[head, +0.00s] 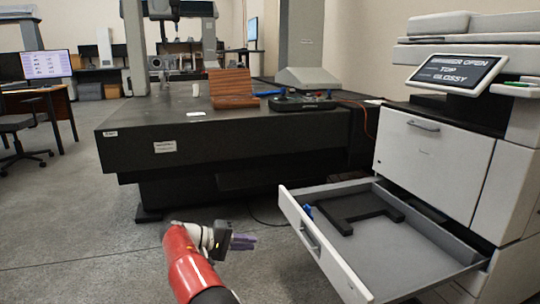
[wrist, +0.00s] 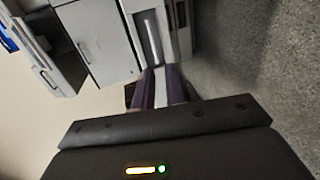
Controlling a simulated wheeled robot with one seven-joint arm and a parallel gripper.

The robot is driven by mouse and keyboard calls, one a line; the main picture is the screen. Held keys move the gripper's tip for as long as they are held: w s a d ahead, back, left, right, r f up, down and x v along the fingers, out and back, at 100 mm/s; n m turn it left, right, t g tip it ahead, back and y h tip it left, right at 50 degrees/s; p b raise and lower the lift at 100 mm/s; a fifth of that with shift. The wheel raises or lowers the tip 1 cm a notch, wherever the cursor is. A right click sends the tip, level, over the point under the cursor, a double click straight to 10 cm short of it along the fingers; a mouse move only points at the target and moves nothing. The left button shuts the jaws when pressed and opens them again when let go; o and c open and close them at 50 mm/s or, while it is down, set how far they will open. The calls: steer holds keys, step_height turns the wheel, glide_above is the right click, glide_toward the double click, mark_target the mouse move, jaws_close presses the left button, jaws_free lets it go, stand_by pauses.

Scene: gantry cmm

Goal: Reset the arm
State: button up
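My gripper (head: 243,241) is at the end of my red arm, low in the head view. It is over the floor, left of the pulled-out drawer (head: 315,238) and in front of the dark table, apart from both. In the wrist view its two purple fingers (wrist: 160,88) point up the picture, with a narrow pale gap between them. I see no object held in the gap. The fingers look partly open.
A white printer (head: 430,165) stands at the right, its screen (head: 458,70) lit. The open drawer holds a dark angled piece (head: 364,213). The dark measuring table (head: 230,142) bears a brown ribbed block (head: 232,86) and a control box (head: 302,103).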

steer(key=s+d+r+m+g+y+p, duration=0.1)
steer(key=s+d+r+g+y+p, duration=0.2)
steer(key=d+r, duration=0.8)
steer(key=s+d+r+y+p, duration=0.2)
steer(key=s+d+r+y, duration=0.4)
steer(key=s+d, duration=0.35)
steer(key=s+d+r+m+t+y+p, duration=0.2)
steer(key=s+t+y+p, duration=0.2)
steer(key=s, duration=2.2)
steer(key=shift+s+t+y, duration=0.4)
steer(key=shift+y, duration=0.2)
